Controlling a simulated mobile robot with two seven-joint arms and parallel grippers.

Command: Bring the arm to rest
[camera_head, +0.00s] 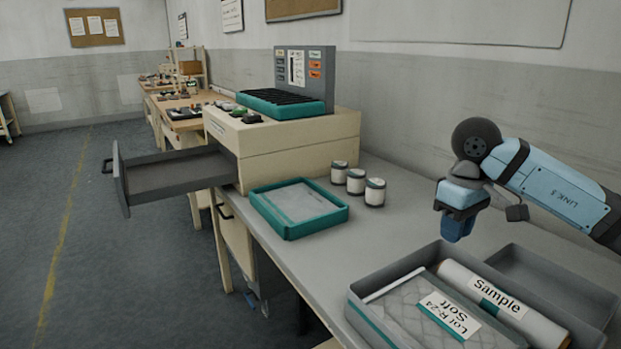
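My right arm comes in from the right edge. Its gripper (456,229) hangs pointing down above the grey table (400,205), behind the grey tray. The blue fingers look close together, but at this size I cannot tell whether they are fully shut. I see nothing held below them. The grey tray (360,314) holds a white roll labelled "Sample" (545,330) and a flat quilted pack labelled "Lot R-24 Soft" (405,305). My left gripper is not in view.
A teal-rimmed tray (292,232) and three white jars (356,181) stand on the table. A grey drawer (170,178) sticks out to the left from the cream cabinet (290,150). The table between the jars and gripper is clear. Open floor (110,260) lies left.

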